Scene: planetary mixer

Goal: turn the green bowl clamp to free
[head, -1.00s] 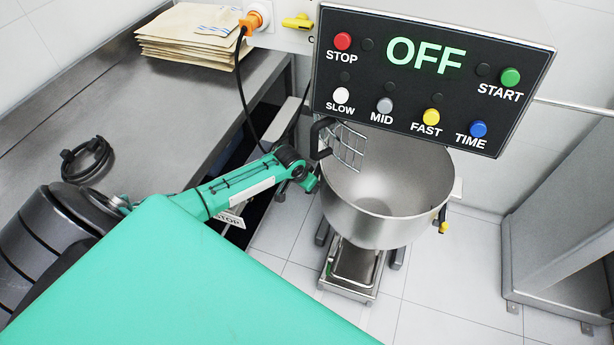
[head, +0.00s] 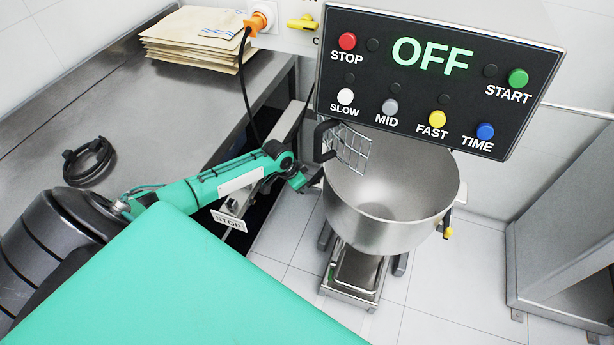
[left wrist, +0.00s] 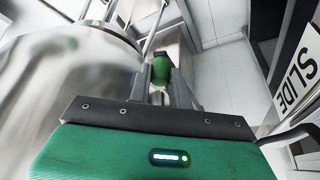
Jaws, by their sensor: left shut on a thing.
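The green bowl clamp (left wrist: 161,72) shows in the left wrist view as a green handle with a dark top, between the fingers of my left gripper (left wrist: 160,88). The gripper is shut on it. In the head view my left gripper (head: 314,181) is at the left side of the steel mixer bowl (head: 385,222), below the wire guard (head: 352,150). The green clamp is hidden there behind the gripper, so its exact angle is hard to tell. My right gripper is in neither view.
The control panel (head: 433,100) reads OFF above the bowl. A yellow-ended handle (head: 447,231) is on the bowl's right side.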

